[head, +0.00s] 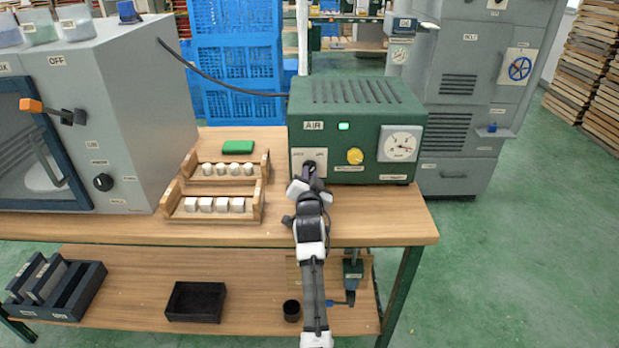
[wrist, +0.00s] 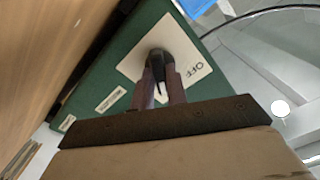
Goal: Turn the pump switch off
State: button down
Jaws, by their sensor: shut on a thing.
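The green air pump box (head: 357,110) stands on the right part of the wooden bench, with "AIR" on its front and a lit green lamp (head: 344,126). The pump switch is a black knob (wrist: 157,56) on a pale plate (wrist: 190,72); "OFF" can be read beside it in the wrist view. My gripper (wrist: 160,80) is at this plate, its two fingers closed on the knob. In the head view my gripper (head: 309,176) covers most of the switch, so its exact setting cannot be told.
Wooden racks (head: 214,214) with white blocks and a grey cabinet (head: 140,110) stand to the left. Bench space right of the racks is mostly clear.

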jog(key=c, duration=1.4)
grip_release()
jog(key=s+b, duration=0.2)
jog(key=s, duration=1)
jog(key=shift+s+f+b, duration=0.1)
jog(key=shift+s+b, duration=0.1)
jog(key=shift+b, duration=0.15)
jog(key=shift+s, duration=0.7)
jog(key=shift+o, duration=0.4)
